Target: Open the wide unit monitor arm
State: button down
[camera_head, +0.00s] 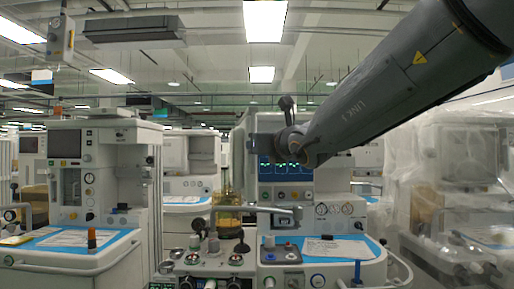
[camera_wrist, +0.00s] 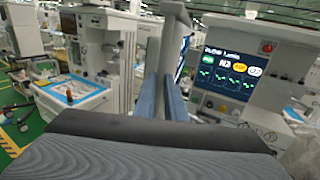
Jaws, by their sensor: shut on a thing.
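The wide unit's monitor (camera_head: 285,170) is lit, with green traces, and stands upright at the centre of the head view, just below the end of my arm. The wrist view shows its screen (camera_wrist: 228,75) large, to the right of my fingers. My gripper (camera_wrist: 163,108) is shut, with its two blue-grey fingers on either side of a light grey upright part, which I take for the monitor arm (camera_wrist: 154,60). The exact contact is hidden by the fingers and the gripper body. In the head view my fingers are hidden behind my arm's end.
The wide unit's blue-topped work surface (camera_head: 372,247) lies below the monitor. Plastic-wrapped equipment (camera_head: 455,185) stands at right.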

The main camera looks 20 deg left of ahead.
jog(key=shift+a+r, duration=0.1)
jog(key=shift+r, duration=0.1)
jog(key=c, duration=1.8)
grip_release()
jog(key=shift+s+a+f, duration=0.1)
jog(key=shift+a+f, duration=0.05)
jog(key=shift+b+v, duration=0.55)
jog(key=shift+v, duration=3.4)
jog(key=shift+c, duration=0.5)
